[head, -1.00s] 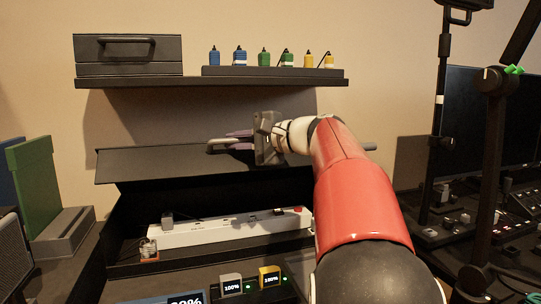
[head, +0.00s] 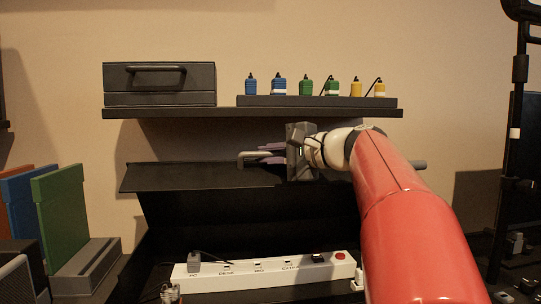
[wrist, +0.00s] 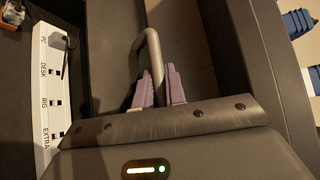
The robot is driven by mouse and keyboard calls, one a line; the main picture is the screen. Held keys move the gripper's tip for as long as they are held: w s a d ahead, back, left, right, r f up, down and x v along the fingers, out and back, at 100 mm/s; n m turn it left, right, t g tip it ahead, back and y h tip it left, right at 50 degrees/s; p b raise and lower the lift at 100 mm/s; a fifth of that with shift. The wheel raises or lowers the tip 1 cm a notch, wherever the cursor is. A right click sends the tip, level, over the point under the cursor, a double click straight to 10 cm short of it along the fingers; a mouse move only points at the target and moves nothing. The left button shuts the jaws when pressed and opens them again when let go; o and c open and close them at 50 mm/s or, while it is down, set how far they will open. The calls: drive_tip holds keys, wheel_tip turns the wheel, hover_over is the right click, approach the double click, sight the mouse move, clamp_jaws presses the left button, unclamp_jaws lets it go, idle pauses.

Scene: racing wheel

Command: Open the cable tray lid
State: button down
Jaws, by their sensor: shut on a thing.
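The cable tray lid (head: 200,177) is a dark flat panel, raised and tilted up above the open tray in the head view; its surface also shows in the wrist view (wrist: 112,50). Inside the tray, a white power strip (head: 265,272) with labelled sockets, a plug and a red switch lies in plain view. My arm hides the lid's right part.
A wall shelf (head: 250,112) is close above the lid, carrying a dark case (head: 160,84) and several small coloured bottle-like items (head: 306,86). Blue and green upright panels (head: 60,205) stand at the left. A dark stand (head: 518,100) is at the right.

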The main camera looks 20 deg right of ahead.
drive_tip(key=c, duration=1.7)
unclamp_jaws()
drive_tip(key=v, duration=0.7)
drive_tip(key=shift+s+d+b, duration=0.25)
drive_tip(key=shift+s+b, duration=0.1)
drive_tip(key=shift+b, duration=0.05)
